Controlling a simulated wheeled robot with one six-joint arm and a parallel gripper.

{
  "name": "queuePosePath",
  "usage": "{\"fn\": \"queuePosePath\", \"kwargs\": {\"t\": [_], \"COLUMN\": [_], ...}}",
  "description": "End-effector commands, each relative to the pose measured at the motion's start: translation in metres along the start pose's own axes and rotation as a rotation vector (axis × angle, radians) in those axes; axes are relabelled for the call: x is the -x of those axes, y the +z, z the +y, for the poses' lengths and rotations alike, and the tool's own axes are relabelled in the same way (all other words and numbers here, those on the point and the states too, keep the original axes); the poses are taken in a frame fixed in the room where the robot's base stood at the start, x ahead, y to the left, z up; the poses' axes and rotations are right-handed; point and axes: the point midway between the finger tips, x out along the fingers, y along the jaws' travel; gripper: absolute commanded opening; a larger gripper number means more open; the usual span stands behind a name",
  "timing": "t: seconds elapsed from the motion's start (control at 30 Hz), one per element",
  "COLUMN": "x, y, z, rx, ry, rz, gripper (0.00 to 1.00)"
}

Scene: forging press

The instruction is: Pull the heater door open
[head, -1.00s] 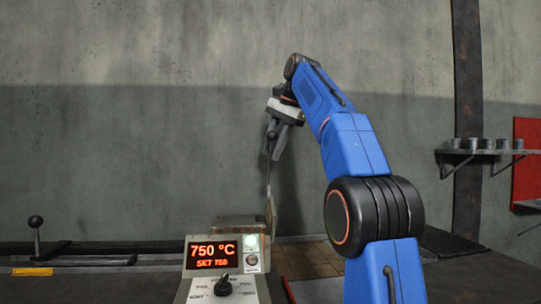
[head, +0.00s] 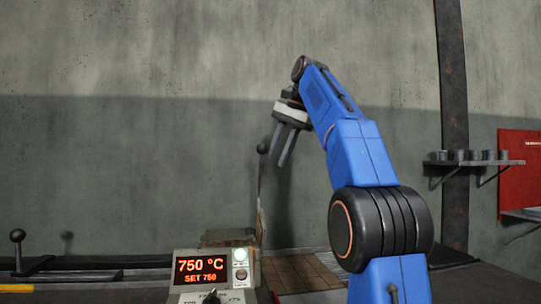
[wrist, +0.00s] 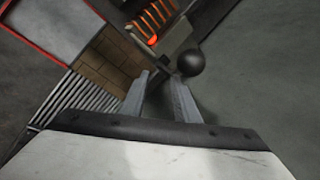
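The heater (head: 228,238) stands low behind its control panel. Its pale door (head: 259,222) stands upright at the heater's right side, with a thin lever rising to a black ball knob (head: 262,148). In the wrist view the knob (wrist: 190,62) is just beyond and right of the fingertips, and glowing orange bars (wrist: 146,27) show beside the pale door plate (wrist: 163,46), so the heater's inside is exposed. My gripper (head: 277,163) is right of the knob in the head view. The wrist view shows its fingers (wrist: 161,76) apart, with nothing between them.
The control panel (head: 201,268) reads 750 °C with a green light lit. Another ball-topped lever (head: 17,238) stands at far left. A wall shelf with cups (head: 472,160) and a red board (head: 518,168) are at right.

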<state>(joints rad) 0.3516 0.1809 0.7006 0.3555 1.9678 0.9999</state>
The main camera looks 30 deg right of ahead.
Motion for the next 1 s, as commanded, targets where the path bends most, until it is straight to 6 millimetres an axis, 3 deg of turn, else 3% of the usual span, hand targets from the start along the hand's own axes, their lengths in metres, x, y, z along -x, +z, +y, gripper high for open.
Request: {"fn": "queuePosePath", "kwargs": {"t": [0.2, 0.4, 0.83, 0.97, 1.0], "x": [0.017, 0.025, 0.028, 0.027, 0.026], "y": [-0.005, -0.008, -0.009, -0.009, -0.009], "z": [0.037, 0.056, 0.063, 0.062, 0.06], "rx": [-0.004, -0.002, 0.0, 0.007, 0.015], "ry": [0.0, 0.0, 0.0, -0.011, -0.024], "rz": [0.002, 0.001, 0.0, -0.003, -0.006], "gripper": [0.28, 0.28, 0.28, 0.0, 0.0]}}
